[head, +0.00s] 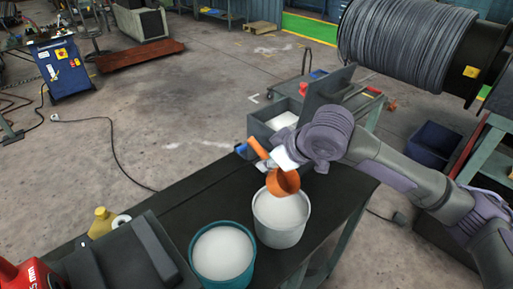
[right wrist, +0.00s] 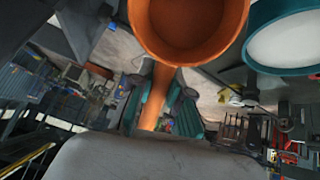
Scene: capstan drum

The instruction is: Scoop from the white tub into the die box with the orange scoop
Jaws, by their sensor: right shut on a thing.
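The orange scoop (head: 284,183) is in my right gripper (head: 277,160), which is shut on its handle. Its bowl hangs over the back part of the white tub (head: 281,236), at about the rim; I cannot tell if it touches the powder. The tub is nearly full of white powder. In the right wrist view the scoop's bowl (right wrist: 188,28) looks bare orange inside, and its handle runs between the fingers (right wrist: 165,103). A grey box with a raised lid, likely the die box (head: 258,130), stands behind the gripper, with white material inside. My left gripper is not in view.
A teal tub (head: 222,279) of white powder stands left of the white tub on the dark bench (head: 180,212). A yellow bottle (head: 102,222), a dark case (head: 135,260) and a red object (head: 28,275) are at front left. A large cable drum (head: 405,45) hangs upper right.

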